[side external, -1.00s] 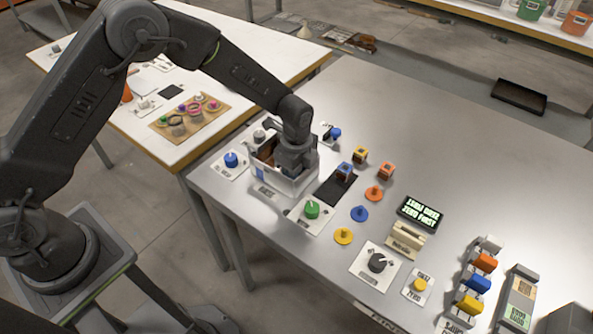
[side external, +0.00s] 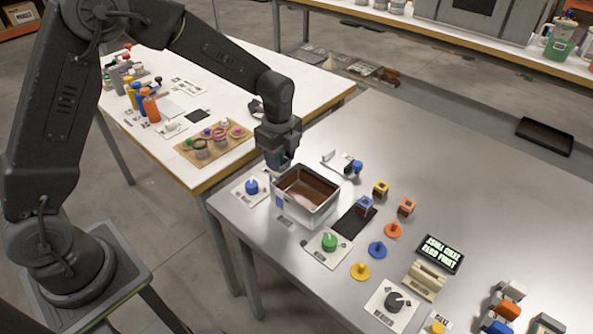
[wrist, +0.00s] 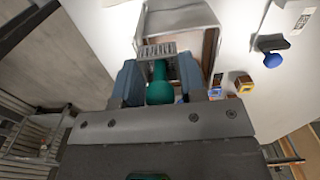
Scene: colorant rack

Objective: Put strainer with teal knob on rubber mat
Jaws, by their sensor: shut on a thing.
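My gripper (side external: 277,158) is above the back left corner of the metal basin (side external: 333,207), which holds brown liquid. In the wrist view my gripper (wrist: 160,82) is shut on the teal knob (wrist: 159,93) of the strainer, with one blue-grey finger on each side. The strainer's grey slatted part (wrist: 156,50) shows just beyond the knob. In the side view the strainer is mostly hidden by the fingers. A flat black mat (side external: 350,226) lies right of the basin, with a blue-topped cube (side external: 365,204) at its far end; I cannot tell if they touch.
A blue knob on a white plate (side external: 252,187) is left of the basin, a green knob (side external: 329,241) in front. Yellow (side external: 381,188) and orange (side external: 407,206) cubes and several coloured pegs stand to the right.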

